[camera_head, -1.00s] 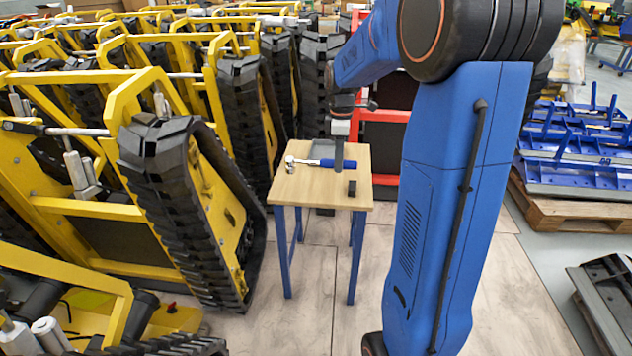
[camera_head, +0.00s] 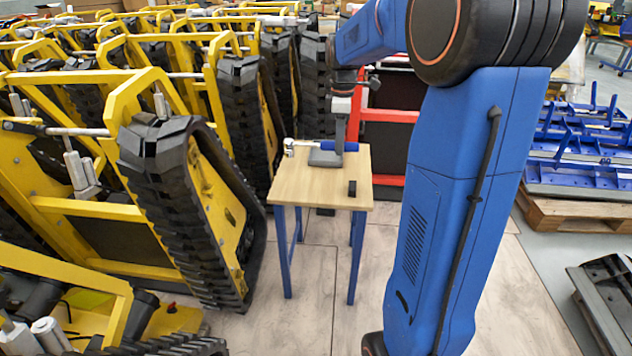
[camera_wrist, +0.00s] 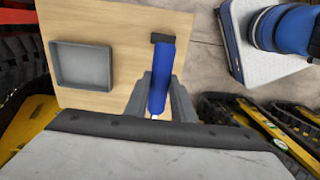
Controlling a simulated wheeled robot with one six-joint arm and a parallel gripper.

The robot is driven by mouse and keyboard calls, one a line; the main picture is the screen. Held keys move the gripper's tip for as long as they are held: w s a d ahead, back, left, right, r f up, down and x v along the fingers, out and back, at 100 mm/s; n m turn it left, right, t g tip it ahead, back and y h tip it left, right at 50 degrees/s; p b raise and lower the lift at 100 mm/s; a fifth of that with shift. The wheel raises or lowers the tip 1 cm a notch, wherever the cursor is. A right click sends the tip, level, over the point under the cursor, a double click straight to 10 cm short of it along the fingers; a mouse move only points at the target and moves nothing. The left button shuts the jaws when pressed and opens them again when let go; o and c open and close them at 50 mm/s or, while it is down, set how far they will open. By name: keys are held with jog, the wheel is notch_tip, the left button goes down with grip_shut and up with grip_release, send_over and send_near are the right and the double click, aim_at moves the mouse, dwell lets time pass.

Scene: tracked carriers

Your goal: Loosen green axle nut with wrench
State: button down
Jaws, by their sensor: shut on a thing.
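The wrench has a blue handle (camera_head: 350,147) and a silver head (camera_head: 290,145), seen in the head view over the back of the small wooden table. My gripper (camera_head: 339,147) is shut on the blue handle and seems to hold the wrench above the tabletop. In the wrist view the blue handle (camera_wrist: 162,75) lies between the two grey fingers (camera_wrist: 160,103), and the wrench's head is hidden. No green axle nut can be made out in either view.
A grey tray (camera_head: 325,161) and a small black block (camera_head: 352,188) are on the wooden table (camera_head: 300,188). Yellow tracked carriers (camera_head: 205,180) crowd the left. A red frame (camera_head: 385,116) stands behind the table. Blue parts on a pallet (camera_head: 565,207) are at right. Floor in front is clear.

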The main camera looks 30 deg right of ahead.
jog(key=shift+r, duration=1.25)
jog(key=s, duration=2)
